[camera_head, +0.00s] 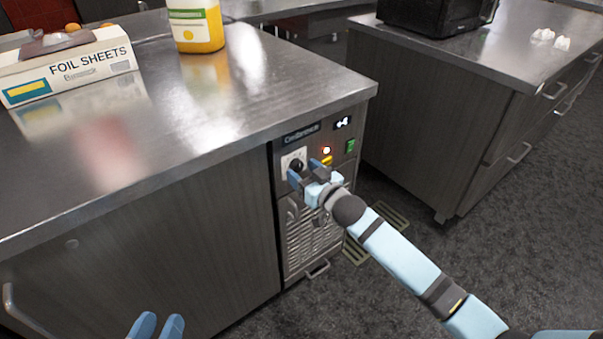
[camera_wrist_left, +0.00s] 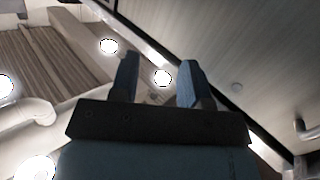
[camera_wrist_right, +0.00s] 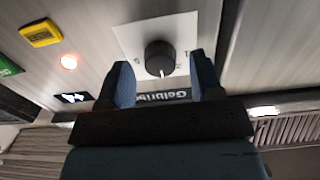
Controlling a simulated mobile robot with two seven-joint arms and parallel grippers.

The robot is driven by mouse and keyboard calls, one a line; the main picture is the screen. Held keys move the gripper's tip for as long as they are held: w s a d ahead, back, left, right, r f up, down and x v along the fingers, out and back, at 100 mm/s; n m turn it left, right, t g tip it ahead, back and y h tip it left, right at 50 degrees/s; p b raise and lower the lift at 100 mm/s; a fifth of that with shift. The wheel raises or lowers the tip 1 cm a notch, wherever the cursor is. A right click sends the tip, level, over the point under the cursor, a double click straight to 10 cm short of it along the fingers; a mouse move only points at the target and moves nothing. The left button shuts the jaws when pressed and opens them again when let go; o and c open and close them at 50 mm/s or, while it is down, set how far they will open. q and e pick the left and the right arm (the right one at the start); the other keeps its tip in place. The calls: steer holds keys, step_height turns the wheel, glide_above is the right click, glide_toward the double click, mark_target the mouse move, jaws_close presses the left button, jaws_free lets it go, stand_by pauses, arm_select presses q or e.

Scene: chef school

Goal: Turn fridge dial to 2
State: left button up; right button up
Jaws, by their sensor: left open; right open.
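The fridge dial (camera_head: 297,165) is a black round knob on a white plate, on the control panel under the counter's right end. In the right wrist view the dial (camera_wrist_right: 160,58) shows between and beyond the fingertips, with a white pointer mark at its lower edge. The numbers on the plate are too small to read surely. My right gripper (camera_head: 307,171) is open, its blue fingers on either side of the dial; I cannot tell whether they touch it. My left gripper (camera_head: 157,325) is open and empty, low in front of the cabinet door.
The panel also has a small display (camera_head: 343,123), a lit lamp (camera_head: 326,150), a yellow switch (camera_wrist_right: 41,33) and a green switch (camera_head: 351,146). A foil sheets box (camera_head: 70,68) and a yellow container (camera_head: 196,28) stand on the counter (camera_head: 235,95). Another counter (camera_head: 470,50) stands at right.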

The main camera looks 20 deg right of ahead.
steer(key=shift+w+a, duration=0.2)
steer(key=shift+w, duration=0.3)
arm_select(q)
steer(key=shift+w+d+r, duration=0.1)
steer(key=shift+d+r, duration=0.1)
steer(key=shift+r, duration=0.25)
arm_select(e)
steer(key=c, duration=0.9)
arm_select(q)
steer(key=shift+a+f, duration=0.1)
